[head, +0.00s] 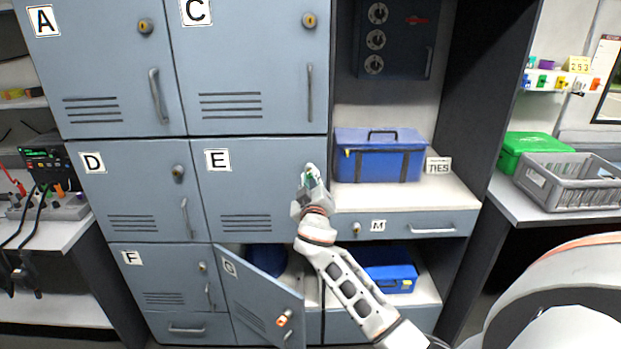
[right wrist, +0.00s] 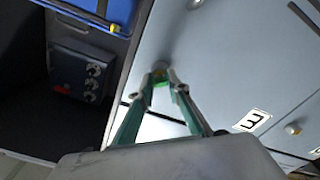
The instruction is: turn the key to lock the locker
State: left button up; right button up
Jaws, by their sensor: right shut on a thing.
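The locker E door (head: 245,190) looks closed; its E label (right wrist: 252,120) also shows in the right wrist view. My right gripper (head: 309,174) is at the upper right corner of this door, where it hides the lock in the head view. In the right wrist view its teal fingers (right wrist: 160,82) are shut on a small green key (right wrist: 161,75), mostly hidden between the tips. The key sits right at the round lock (right wrist: 160,66); how far in it is and its turn angle cannot be told. My left gripper is not in view.
Below, the locker G door (head: 262,300) hangs open, with an orange-tagged item (head: 283,319) at its lock. To the right are a blue toolbox (head: 380,153) on a shelf, drawer M (head: 400,226) and a grey crate (head: 570,182) on a counter.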

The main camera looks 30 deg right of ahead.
jog(key=shift+n+p, duration=0.45)
jog(key=shift+n, duration=1.45)
jog(key=shift+n, duration=1.8)
